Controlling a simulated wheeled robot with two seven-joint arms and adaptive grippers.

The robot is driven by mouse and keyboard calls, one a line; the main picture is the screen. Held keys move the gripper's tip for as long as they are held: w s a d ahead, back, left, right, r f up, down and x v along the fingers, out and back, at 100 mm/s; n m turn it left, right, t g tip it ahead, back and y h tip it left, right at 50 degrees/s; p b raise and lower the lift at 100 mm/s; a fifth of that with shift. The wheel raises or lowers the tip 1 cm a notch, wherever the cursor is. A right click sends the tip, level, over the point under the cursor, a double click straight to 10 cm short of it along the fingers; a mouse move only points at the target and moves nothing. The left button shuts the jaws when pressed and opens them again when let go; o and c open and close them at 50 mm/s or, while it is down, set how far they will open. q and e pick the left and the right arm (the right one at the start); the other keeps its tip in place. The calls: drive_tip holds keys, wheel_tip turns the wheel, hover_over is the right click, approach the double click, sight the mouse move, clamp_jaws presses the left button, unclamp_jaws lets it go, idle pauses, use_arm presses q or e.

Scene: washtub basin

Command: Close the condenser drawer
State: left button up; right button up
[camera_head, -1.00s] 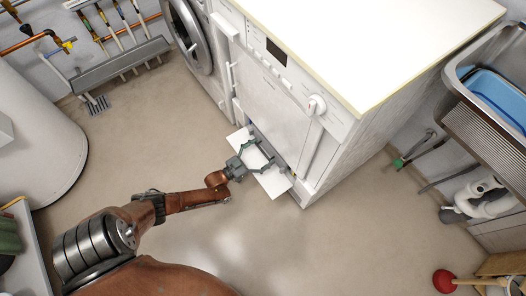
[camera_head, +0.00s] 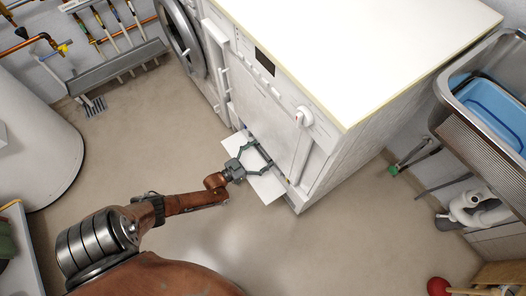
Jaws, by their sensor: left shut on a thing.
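The condenser drawer (camera_head: 267,190) shows as a flat white panel sticking out at floor level from the bottom of the white appliance (camera_head: 268,110). Its far part meets a dark low opening in the appliance's front. My right gripper is not in view.
A front-loading machine (camera_head: 181,38) stands left of the appliance. A steel sink with a blue basin (camera_head: 490,98) is at the right, with pipes below. A white tank (camera_head: 35,140) stands at the left. The floor (camera_head: 330,245) in front is clear.

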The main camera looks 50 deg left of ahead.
use_arm(q)
drive_tip(key=shift+d+f, duration=0.1)
drive_tip(key=o, duration=1.5)
drive_tip(key=shift+s, duration=0.25)
drive_tip(key=s, duration=0.7)
drive_tip(key=s+a, duration=0.1)
drive_tip(key=s, duration=0.3)
drive_tip(key=shift+s, duration=0.35)
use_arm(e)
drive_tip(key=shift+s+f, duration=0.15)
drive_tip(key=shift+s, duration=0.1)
